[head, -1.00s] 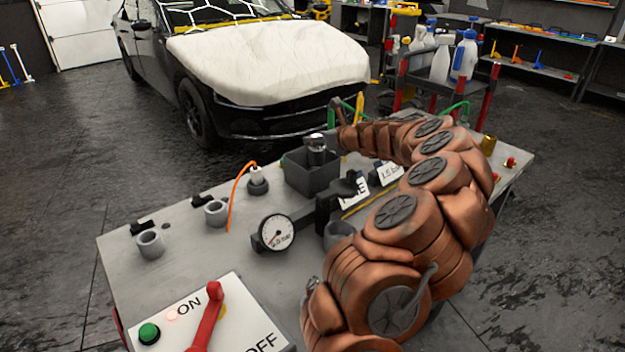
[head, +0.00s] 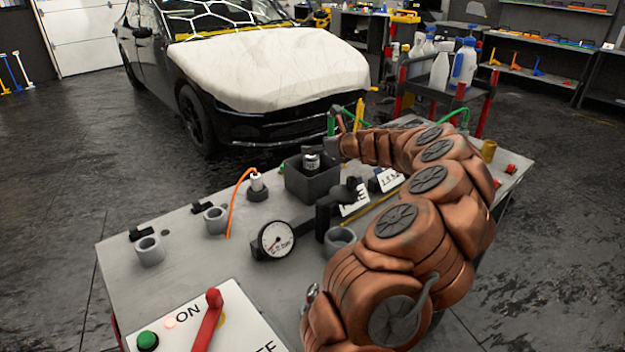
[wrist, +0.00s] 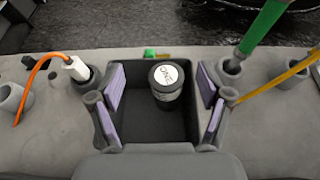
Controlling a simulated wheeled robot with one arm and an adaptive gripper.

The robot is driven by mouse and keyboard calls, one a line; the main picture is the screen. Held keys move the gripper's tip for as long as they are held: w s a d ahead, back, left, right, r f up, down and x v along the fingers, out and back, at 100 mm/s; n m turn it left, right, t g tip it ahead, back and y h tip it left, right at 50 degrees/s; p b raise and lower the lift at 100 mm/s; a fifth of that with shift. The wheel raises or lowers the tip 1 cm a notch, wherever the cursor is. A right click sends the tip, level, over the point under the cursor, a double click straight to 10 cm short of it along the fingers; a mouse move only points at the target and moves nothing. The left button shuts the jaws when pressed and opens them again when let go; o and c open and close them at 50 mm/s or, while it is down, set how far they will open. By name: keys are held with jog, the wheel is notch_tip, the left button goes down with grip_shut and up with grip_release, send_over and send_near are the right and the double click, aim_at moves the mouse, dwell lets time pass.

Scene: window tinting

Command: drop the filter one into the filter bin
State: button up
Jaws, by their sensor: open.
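The filter one (wrist: 167,82) is a dark cylinder with a white top label reading ONE. It is inside the dark grey square filter bin (wrist: 130,72), at the right of the bin's interior in the wrist view. In the head view the filter (head: 311,161) shows at the mouth of the bin (head: 312,184). My gripper (wrist: 162,97) is open and empty, its purple-padded fingers apart on either side of the filter, over the bin. In the head view my arm's end reaches the bin from the right and its fingers are hard to make out.
A gauge (head: 276,240), grey cups (head: 150,250) and a red lever (head: 207,320) stand on the bench (head: 190,275). An orange cable with a white plug (wrist: 76,68) is left of the bin. Green (wrist: 262,28) and yellow rods stand at its right.

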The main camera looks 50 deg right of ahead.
jog(key=v, duration=1.2)
dwell(0.5)
